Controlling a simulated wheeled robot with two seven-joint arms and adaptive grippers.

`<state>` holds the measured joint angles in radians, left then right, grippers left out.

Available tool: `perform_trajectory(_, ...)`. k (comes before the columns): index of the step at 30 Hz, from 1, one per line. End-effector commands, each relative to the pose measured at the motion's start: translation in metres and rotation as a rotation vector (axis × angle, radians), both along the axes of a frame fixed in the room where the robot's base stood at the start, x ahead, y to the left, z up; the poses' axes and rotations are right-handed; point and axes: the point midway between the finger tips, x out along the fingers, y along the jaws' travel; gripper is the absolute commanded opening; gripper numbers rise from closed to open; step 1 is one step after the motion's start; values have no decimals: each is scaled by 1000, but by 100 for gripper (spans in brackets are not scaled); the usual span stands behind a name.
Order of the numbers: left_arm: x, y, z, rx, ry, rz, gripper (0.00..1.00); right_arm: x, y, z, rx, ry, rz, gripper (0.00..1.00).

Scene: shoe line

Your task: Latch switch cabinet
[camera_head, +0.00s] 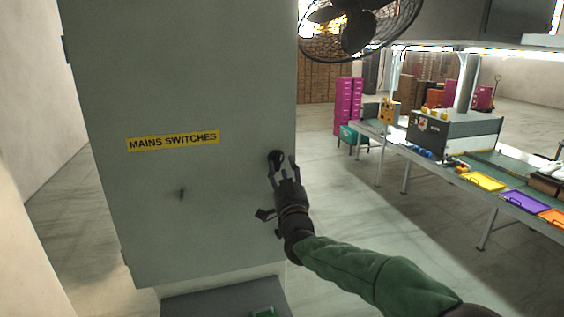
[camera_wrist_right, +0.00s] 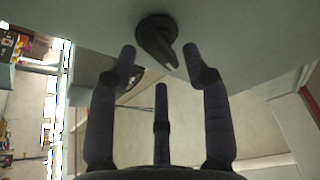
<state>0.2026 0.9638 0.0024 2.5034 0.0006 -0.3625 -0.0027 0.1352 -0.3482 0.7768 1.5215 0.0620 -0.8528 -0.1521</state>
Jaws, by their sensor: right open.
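The switch cabinet (camera_head: 215,210) is a tall grey-green cabinet with a yellow "MAINS SWITCHES" label (camera_head: 173,141) on its closed-looking door. A dark round latch knob (camera_head: 274,158) sits near the door's right edge; in the right wrist view the latch (camera_wrist_right: 157,38) shows a round base with a tapered handle. My right gripper (camera_head: 282,170) is at the latch, partly covering it. In the right wrist view my right gripper (camera_wrist_right: 160,75) has its fingers spread, with the latch just beyond and between the fingertips. I cannot tell whether a finger touches it. My left gripper is not in view.
A black fan (camera_head: 358,25) hangs at the top. A long workbench (camera_head: 395,146) with a yellow tray (camera_head: 483,181) and a purple tray (camera_head: 526,202) runs along the right. Open floor lies between.

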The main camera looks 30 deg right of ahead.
Motion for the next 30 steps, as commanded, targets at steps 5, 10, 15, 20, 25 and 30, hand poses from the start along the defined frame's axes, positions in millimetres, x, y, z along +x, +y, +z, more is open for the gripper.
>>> perform_trajectory(5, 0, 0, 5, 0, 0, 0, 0, 12, -4, 6, 0, 1, 0, 49)
perform_trajectory(10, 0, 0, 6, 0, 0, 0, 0, 15, -6, 6, 0, 1, 0, 49)
perform_trajectory(15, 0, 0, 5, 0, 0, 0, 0, 15, -6, 6, 0, 1, 0, 49)
perform_trajectory(20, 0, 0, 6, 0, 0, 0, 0, 15, -5, 6, 0, 0, 0, 12)
perform_trajectory(25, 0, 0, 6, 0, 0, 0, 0, 15, -6, 8, -1, -3, -1, 0)
perform_trajectory(30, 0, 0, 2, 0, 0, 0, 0, 14, -6, 9, -11, -4, -2, 0)
